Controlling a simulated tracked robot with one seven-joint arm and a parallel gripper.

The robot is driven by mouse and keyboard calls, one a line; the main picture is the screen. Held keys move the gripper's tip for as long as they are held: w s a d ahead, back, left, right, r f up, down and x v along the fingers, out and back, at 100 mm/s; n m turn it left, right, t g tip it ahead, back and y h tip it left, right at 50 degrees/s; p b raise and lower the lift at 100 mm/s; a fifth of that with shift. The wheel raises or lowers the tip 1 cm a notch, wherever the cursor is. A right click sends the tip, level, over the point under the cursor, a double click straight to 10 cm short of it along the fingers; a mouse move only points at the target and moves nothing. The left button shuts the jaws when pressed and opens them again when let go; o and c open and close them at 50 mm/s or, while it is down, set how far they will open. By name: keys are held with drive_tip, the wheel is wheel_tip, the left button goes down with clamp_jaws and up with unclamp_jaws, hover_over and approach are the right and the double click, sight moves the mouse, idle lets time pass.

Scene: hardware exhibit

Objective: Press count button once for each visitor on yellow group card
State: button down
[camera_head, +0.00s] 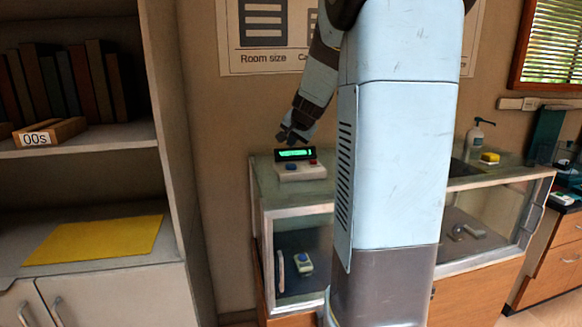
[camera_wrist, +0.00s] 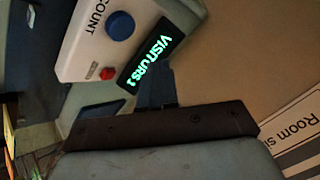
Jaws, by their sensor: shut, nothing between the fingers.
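A white counter box (camera_head: 302,172) with a blue count button (camera_head: 292,166) and a red button (camera_head: 312,161) sits on the glass case. The wrist view shows the blue button (camera_wrist: 119,25) beside the word COUNT, the red button (camera_wrist: 107,73), and a green-lit display (camera_wrist: 150,60). It reads VISITORS and a digit, perhaps 1. My gripper (camera_head: 283,138) is shut and empty, above the counter box; its fingers (camera_wrist: 157,78) show beside the display, off the blue button. A plain yellow sheet (camera_head: 100,240) lies on the left shelf; I cannot tell whether it is the group card.
The glass case (camera_head: 300,213) holds a small blue-topped device (camera_head: 303,262). A soap bottle (camera_head: 474,137) and a yellow sponge (camera_head: 490,158) are at the right. A bookshelf (camera_head: 80,150) stands left. A wall poster (camera_head: 262,62) hangs behind. My column hides the case's middle.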

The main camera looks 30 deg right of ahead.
sight(292, 166)
drive_tip(key=shift+f, duration=2.25)
drive_tip(key=shift+f, duration=0.1)
idle(0.3)
drive_tip(key=shift+f, duration=0.25)
drive_tip(key=shift+s+f, duration=0.1)
drive_tip(key=shift+f, duration=0.35)
idle(1.0)
drive_tip(key=shift+r, duration=0.9)
drive_tip(key=shift+r, duration=2.5)
